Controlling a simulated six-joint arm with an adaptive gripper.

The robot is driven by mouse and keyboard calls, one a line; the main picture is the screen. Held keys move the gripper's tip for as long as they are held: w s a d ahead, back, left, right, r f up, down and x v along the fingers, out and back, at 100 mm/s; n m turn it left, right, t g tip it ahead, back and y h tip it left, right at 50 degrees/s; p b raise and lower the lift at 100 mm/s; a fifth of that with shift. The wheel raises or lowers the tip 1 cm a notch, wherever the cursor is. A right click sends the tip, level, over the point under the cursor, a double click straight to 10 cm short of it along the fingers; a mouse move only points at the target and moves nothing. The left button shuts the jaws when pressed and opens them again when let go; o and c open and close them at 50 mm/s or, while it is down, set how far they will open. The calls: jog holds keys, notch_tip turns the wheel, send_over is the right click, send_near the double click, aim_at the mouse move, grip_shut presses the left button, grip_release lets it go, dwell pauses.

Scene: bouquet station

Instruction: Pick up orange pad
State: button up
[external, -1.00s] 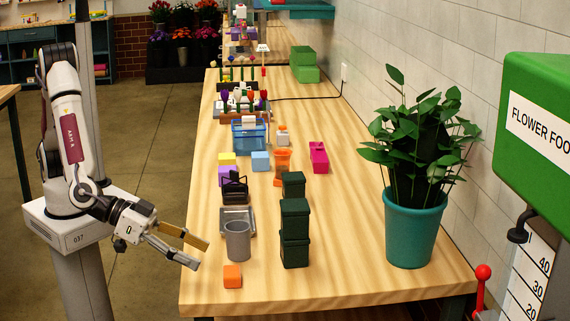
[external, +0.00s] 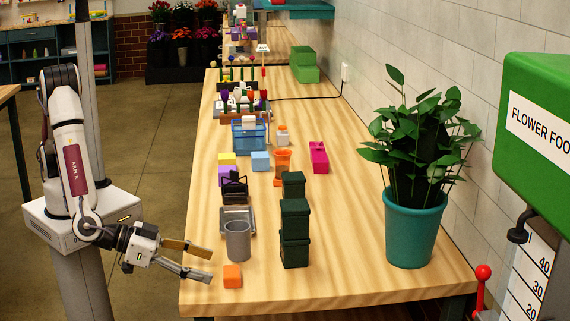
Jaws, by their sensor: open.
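A small orange block-like pad (external: 232,276) sits on the wooden table near its front left corner, just in front of a grey cup. My gripper (external: 210,266) is open and empty, just left of this orange pad, with its fingers pointing right towards it. The two fingertips are apart and do not appear to touch the pad. Another flat orange piece (external: 277,182) lies farther back, below an orange cup (external: 282,160) and partly hidden.
The grey cup (external: 238,240) stands right behind the orange pad, close to my upper finger. Stacked dark green boxes (external: 295,220) stand to its right, and a potted plant (external: 412,230) farther right. The table front (external: 340,285) is clear.

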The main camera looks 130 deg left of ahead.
aim_at(229, 271)
jog(key=shift+x, duration=0.75)
jog(key=shift+x, duration=2.65)
jog(key=shift+w+d, duration=0.1)
jog(key=shift+d, duration=0.1)
jog(key=c, duration=1.1)
